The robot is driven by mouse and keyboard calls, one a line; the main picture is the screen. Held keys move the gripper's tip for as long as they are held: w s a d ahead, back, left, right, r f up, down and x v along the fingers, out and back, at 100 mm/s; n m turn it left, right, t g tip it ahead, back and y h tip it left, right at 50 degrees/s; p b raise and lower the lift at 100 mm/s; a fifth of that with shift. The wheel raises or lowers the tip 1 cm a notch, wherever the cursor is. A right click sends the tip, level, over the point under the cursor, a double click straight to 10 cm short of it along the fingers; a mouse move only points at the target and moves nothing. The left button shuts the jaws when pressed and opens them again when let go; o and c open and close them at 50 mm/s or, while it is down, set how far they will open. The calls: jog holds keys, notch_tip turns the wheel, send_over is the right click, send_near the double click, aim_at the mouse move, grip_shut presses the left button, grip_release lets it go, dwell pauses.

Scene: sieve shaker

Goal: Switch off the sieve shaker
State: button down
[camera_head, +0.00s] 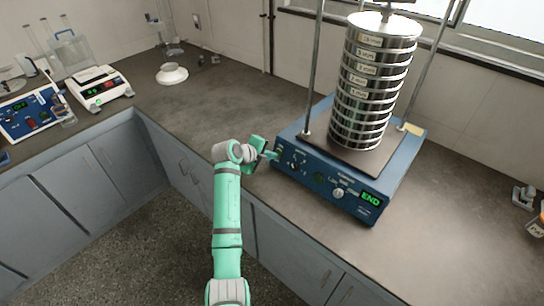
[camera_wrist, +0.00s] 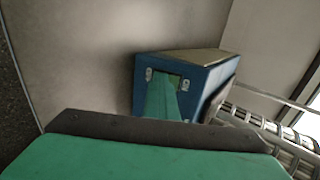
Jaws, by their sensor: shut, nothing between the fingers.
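The sieve shaker (camera_head: 318,186) is a blue box on the bench with a stack of steel sieves (camera_head: 372,85) upright between rods on its top plate. Its front panel has knobs, a small dark control near the left end and a green display (camera_head: 371,199) reading "END". My gripper (camera_head: 273,156) is at the left end of the panel, close to that corner; I cannot tell whether it touches. It is shut and empty. In the wrist view the shaker's blue box (camera_wrist: 208,80) shows beyond my gripper, which covers part of it.
A white round dish (camera_head: 172,74) lies at the back. Small items sit at the far right. The bench (camera_head: 215,105) left of the shaker is clear.

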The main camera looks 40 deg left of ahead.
jog(key=shift+w+d+r, duration=0.15)
jog(key=shift+d+r, duration=0.1)
jog(key=shift+r, duration=0.4)
jog(key=shift+a, duration=0.1)
